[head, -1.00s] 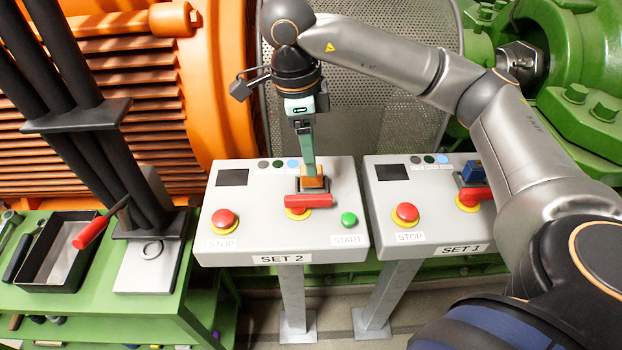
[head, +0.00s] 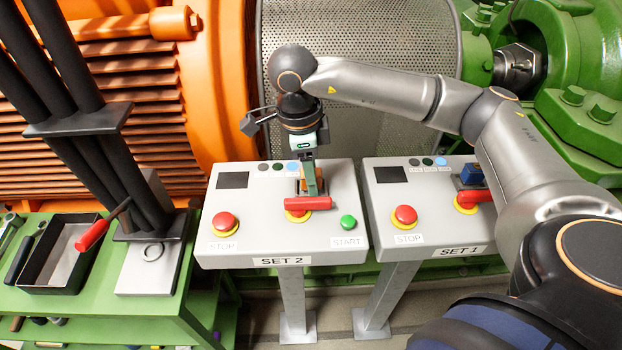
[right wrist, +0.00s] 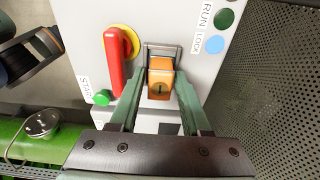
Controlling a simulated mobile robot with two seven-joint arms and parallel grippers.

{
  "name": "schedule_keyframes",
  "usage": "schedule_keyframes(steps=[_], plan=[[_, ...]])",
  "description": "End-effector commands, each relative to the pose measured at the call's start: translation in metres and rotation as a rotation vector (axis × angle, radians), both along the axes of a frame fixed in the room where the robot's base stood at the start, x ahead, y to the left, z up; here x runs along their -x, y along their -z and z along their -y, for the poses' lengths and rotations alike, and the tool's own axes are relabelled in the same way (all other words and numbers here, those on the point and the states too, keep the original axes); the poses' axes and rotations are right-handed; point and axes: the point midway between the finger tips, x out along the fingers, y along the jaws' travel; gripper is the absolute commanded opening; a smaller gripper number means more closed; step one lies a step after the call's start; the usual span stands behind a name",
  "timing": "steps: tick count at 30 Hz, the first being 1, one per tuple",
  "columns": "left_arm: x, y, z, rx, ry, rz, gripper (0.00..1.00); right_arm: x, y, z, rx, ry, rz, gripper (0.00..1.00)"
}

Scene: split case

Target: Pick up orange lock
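In the head view a little of the orange lock (head: 304,171) shows behind the fingers of my right gripper (head: 311,186). In the right wrist view, the two green fingers of my right gripper (right wrist: 159,76) stand on either side of the lock, with gaps between them and its body. The gripper is open and points down at the box. My left gripper is not in view.
The SET 2 box (head: 240,240) has a red STOP button (head: 225,222) and a green START button (head: 348,222). The SET 1 box (head: 430,238) with a blue lock (head: 470,174) stands to the right. A perforated guard (head: 370,120) rises behind. A green bench (head: 90,305) is at left.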

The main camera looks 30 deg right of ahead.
Motion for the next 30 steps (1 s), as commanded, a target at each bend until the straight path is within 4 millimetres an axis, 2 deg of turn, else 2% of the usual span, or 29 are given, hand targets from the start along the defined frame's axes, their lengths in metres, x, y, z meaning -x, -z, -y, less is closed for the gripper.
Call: schedule_keyframes(steps=[1, 12, 30], plan=[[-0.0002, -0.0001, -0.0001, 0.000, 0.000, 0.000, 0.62, -0.0001, -0.0002, -0.0001, 0.000, 0.000, 0.000, 0.41], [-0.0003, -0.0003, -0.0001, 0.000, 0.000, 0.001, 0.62, -0.0001, -0.0004, -0.0002, 0.000, 0.000, 0.000, 0.00], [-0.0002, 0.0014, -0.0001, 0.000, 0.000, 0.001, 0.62, -0.0007, -0.0050, -0.0005, -0.002, 0.000, 0.002, 0.00]])
